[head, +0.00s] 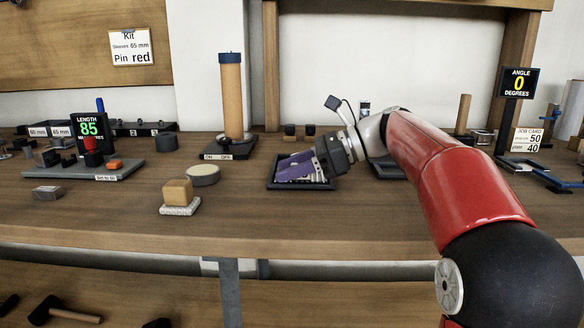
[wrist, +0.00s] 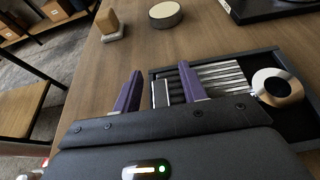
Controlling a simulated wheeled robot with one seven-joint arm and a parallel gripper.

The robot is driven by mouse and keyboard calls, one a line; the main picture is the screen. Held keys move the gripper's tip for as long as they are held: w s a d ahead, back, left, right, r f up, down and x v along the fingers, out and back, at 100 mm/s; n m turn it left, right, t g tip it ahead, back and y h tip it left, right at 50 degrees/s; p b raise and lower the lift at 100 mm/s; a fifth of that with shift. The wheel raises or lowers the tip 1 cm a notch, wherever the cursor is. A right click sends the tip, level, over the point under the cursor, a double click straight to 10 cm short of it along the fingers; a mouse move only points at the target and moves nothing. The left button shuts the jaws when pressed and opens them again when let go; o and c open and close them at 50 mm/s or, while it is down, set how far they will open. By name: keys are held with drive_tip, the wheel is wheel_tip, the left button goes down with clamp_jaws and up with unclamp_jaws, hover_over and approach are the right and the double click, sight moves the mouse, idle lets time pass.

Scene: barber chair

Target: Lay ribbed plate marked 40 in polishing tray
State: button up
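My gripper (wrist: 158,84) has its two purple fingers apart, over the left side of a black tray (wrist: 205,59). In the head view my gripper (head: 288,164) reaches down over the same tray (head: 272,186). Silver ribbed pieces (wrist: 218,76) lie in the tray, to the right of the fingers and partly behind the right one. A small pale-edged piece (wrist: 161,93) shows between the fingers, with a gap to the left finger. No mark 40 is readable on any piece. Which tray is the polishing tray is not labelled in view.
A tan block on a white pad (head: 178,193) and a round grey tin (head: 202,175) stand left. A tall post on an ON/OFF base (head: 232,98) stands behind. Another dark tray (head: 385,169) is partly behind my arm.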

drive_tip(key=shift+d, duration=0.1)
drive_tip(key=p+v, duration=0.2)
drive_tip(key=v, duration=0.5)
drive_tip(key=shift+d+r, duration=0.2)
drive_tip(key=shift+d, duration=0.05)
